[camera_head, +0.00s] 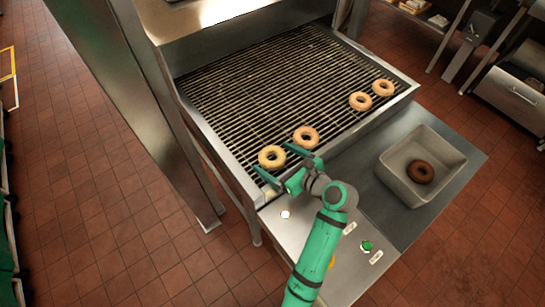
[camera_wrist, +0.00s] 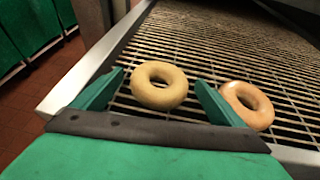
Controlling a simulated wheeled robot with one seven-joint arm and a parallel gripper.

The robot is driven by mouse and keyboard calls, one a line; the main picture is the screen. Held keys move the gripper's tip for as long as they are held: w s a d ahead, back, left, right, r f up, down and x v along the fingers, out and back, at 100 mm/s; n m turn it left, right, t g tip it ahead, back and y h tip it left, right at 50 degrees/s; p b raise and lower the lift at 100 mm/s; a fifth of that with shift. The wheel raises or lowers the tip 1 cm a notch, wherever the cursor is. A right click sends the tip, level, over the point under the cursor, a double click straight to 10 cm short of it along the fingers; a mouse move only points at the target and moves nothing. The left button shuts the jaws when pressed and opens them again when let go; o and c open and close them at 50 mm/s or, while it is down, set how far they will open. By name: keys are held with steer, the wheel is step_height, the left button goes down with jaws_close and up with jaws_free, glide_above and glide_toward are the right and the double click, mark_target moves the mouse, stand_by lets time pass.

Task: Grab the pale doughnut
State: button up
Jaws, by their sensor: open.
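The pale doughnut (camera_head: 271,157) lies on the wire conveyor near its front left corner. In the wrist view the pale doughnut (camera_wrist: 159,86) sits between and just beyond the fingertips, apart from both. My gripper (camera_head: 276,160) is open and empty at the conveyor's front edge; its two green fingers also show in the wrist view (camera_wrist: 158,88). A more orange, glossy doughnut (camera_head: 306,137) lies just right of the pale one. It also shows in the wrist view (camera_wrist: 247,105), outside the right finger and close to it.
Two more doughnuts (camera_head: 372,94) lie at the conveyor's right side. A grey tray (camera_head: 449,152) on the counter at right holds a dark brown doughnut (camera_head: 421,172). The metal conveyor rim (camera_wrist: 92,75) runs along the left. A green button (camera_head: 367,246) is on the front panel.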

steer(key=shift+c, duration=0.5)
steer(key=c, duration=1)
steer(key=shift+c, duration=0.2)
steer(key=shift+r, duration=0.1)
